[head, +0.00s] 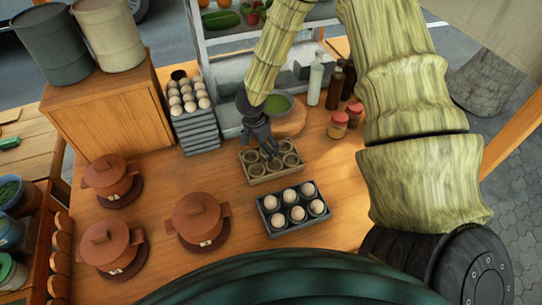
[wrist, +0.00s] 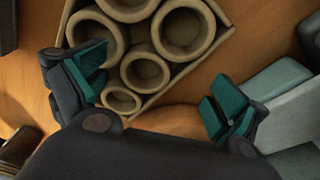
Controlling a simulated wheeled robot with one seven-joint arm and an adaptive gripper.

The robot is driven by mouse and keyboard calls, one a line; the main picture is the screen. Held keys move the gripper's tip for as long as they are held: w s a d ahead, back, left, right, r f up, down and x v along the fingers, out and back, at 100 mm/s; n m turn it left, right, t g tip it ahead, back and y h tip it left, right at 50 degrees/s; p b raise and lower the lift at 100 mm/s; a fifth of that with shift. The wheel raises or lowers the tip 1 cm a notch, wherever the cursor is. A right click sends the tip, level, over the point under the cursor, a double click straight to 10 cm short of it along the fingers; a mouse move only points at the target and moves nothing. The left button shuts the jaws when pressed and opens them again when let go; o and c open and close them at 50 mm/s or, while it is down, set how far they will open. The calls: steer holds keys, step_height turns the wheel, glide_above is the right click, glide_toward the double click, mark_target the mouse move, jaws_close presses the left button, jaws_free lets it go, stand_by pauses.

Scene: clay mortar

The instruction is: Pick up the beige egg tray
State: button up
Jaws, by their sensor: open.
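The beige egg tray (head: 272,176) sits on the wooden table in the head view, with several round empty cups. It also shows at the top of the wrist view (wrist: 168,68), close to my gripper. My gripper (head: 268,150) is over the tray's back part in the head view. In the wrist view my gripper (wrist: 160,92) is open, its teal-padded fingers wide apart. The left finger overlaps a cup at the tray's left side; the right finger is apart from the tray, over the table side. I cannot tell whether the left finger touches it.
A dark tray (head: 292,226) of white eggs sits just in front. A stack of grey egg trays (head: 197,130) stands left, clay pots (head: 200,220) farther left. A green bowl (head: 279,104), bottles (head: 316,82) and red-lidded jars (head: 338,125) stand behind and right.

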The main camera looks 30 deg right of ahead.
steer(key=shift+d+f, duration=0.15)
steer(key=shift+f, duration=0.7)
steer(key=shift+s, duration=0.1)
steer(key=c, duration=1.2)
